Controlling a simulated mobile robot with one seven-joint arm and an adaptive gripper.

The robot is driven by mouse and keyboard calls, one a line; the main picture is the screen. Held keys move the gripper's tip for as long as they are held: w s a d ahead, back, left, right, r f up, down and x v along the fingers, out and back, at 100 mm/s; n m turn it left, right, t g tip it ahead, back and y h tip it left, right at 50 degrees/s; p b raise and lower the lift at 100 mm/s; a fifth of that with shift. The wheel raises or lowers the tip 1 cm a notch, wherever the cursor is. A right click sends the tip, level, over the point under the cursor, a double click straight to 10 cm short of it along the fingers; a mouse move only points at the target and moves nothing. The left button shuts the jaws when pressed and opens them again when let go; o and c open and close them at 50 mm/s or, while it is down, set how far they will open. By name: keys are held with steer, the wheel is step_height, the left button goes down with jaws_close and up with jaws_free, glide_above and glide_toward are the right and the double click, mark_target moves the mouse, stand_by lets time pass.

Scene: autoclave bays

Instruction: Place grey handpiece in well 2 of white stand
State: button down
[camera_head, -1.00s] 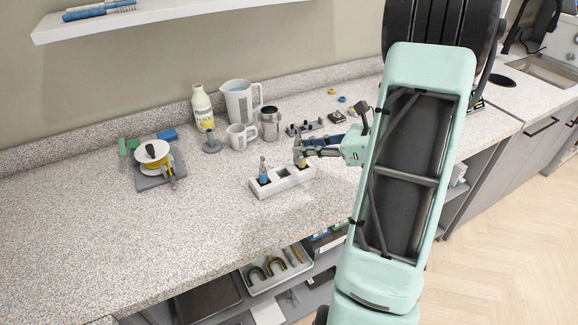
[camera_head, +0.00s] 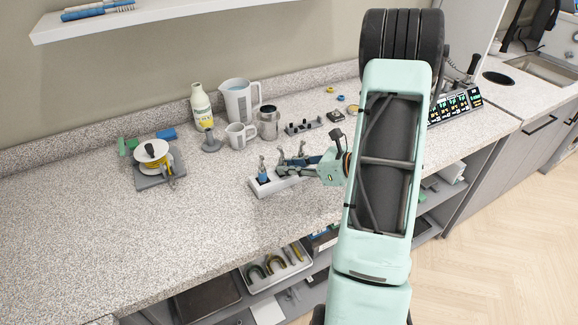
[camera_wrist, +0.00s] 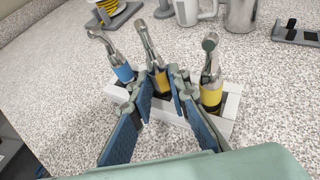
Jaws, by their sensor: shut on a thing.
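The white stand (camera_head: 264,192) is on the counter, and its right end shows in the wrist view (camera_wrist: 231,104). A metal handpiece with a blue band (camera_wrist: 122,70) stands in the left well. One with a yellow band (camera_wrist: 211,92) stands in the right well. In the head view my gripper (camera_head: 288,168) covers the stand's right part.
Behind the stand are a small white jug (camera_head: 240,136), a metal cup (camera_head: 268,123) and a dark rack (camera_head: 303,127). A cable reel (camera_head: 152,155) stands at left. The counter in front of the stand is clear up to its edge.

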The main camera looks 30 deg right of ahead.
steer(key=shift+f, duration=0.15)
steer(key=c, duration=2.1)
jaws_free()
steer(key=shift+r, duration=0.2)
steer(key=b+v, duration=0.1)
steer(key=v, duration=1.1)
